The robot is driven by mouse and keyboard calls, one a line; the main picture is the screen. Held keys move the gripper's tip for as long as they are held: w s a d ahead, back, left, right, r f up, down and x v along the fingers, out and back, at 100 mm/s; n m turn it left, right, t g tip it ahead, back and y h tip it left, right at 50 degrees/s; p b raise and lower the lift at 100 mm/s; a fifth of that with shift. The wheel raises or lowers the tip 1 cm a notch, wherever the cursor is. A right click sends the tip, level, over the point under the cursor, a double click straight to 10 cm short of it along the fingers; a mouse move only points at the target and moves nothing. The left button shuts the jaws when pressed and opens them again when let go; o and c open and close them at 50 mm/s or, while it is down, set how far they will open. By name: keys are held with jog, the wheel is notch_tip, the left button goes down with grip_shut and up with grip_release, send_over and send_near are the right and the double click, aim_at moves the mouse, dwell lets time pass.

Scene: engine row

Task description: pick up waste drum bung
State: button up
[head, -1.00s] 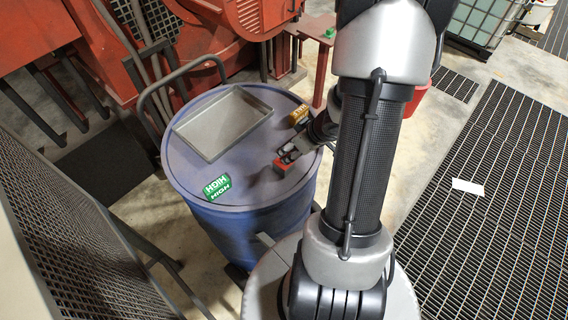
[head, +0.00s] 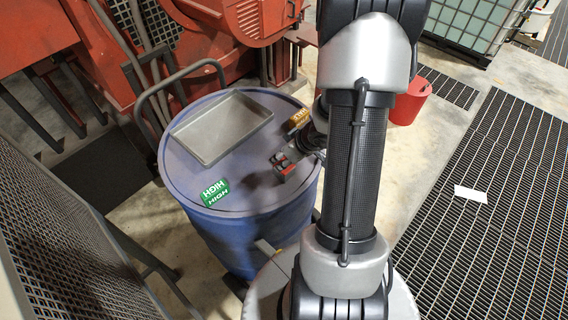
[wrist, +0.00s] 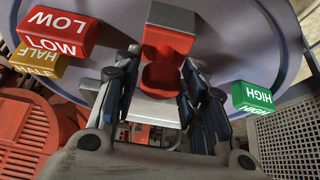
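The waste drum bung appears to be the small red and grey piece (wrist: 167,42) on the blue drum's lid, seen ahead of my fingertips in the wrist view. In the head view its red part (head: 286,169) shows low on the right of the lid. My gripper (wrist: 160,62) is open, with one dark finger on each side of the bung's near part; I cannot tell whether either touches it. In the head view my gripper (head: 283,158) reaches in from the right, low over the lid. My arm hides part of the lid's right side.
The blue drum (head: 240,235) carries a grey tray (head: 221,126), a green HIGH block (head: 215,193) and a yellow block (head: 299,118). The wrist view also shows a red LOW block (wrist: 57,30). Red machinery (head: 110,55) stands behind; a mesh panel (head: 70,235) is at left.

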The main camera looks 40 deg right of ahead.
jog(key=c, duration=0.8)
jog(key=shift+o, duration=0.2)
